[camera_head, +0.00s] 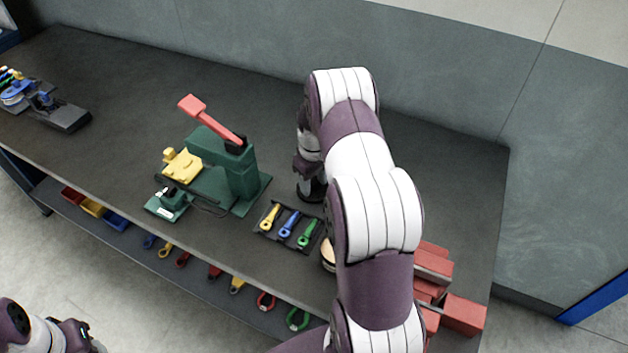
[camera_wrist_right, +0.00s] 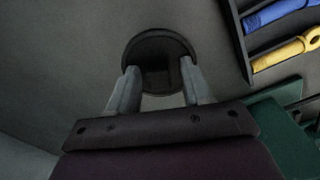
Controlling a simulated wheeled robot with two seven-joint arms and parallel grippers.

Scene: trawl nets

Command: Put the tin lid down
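The tin lid seems to be the dark round piece with a raised rim (camera_wrist_right: 160,45) in the right wrist view. In the head view, a small dark round piece (camera_head: 311,192) shows on or just above the bench, under my right gripper. My right gripper (camera_wrist_right: 160,82) points down with its two grey fingers apart, one on each side of the lid's near part. Whether they press on it is unclear. The tin may be the cream round thing (camera_head: 327,254) half hidden behind my right arm. My left gripper (camera_head: 78,337) is at the bottom left corner, clear of the bench.
A green press with a red handle (camera_head: 215,122) stands left of my right gripper. A dark tray (camera_head: 268,232) of yellow, blue and green tools lies in front. Red blocks (camera_head: 462,312) are stacked at the right. The dark bench (camera_head: 450,165) is clear at the back right.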

